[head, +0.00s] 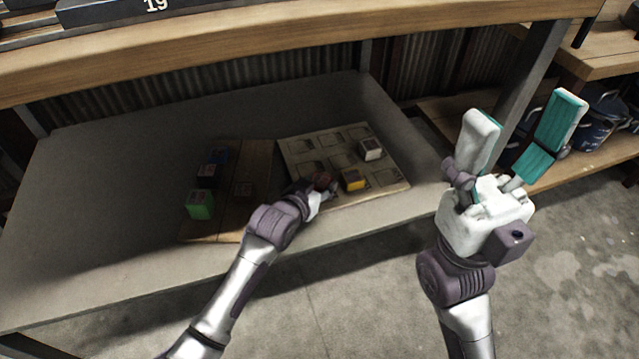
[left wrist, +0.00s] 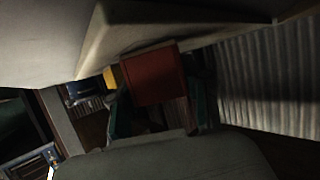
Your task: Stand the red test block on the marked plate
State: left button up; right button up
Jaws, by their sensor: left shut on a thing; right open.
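The red test block (head: 323,179) is held in my left gripper (head: 321,190), over the near-left part of the pale plate (head: 300,148). In the left wrist view the red block (left wrist: 152,77) sits between the teal fingers, close to the plate (left wrist: 135,30). Whether it touches the plate I cannot tell. The plate has several square recesses. A yellow block (head: 353,180) and a white block (head: 370,148) are on it, right of the red block. My right gripper (head: 523,112) is open and empty, raised right of the shelf.
The plate lies on a grey lower shelf (head: 90,200) beneath a wooden bench top (head: 300,45). Left of the plate, a brown board (head: 228,220) carries a green block (head: 200,205), a dark block (head: 207,175) and others. A shelf post (head: 530,80) stands behind my right gripper.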

pick_arm(q)
jog(key=o, duration=1.2)
jog(key=shift+f, duration=0.1)
jog(key=shift+o, duration=0.2)
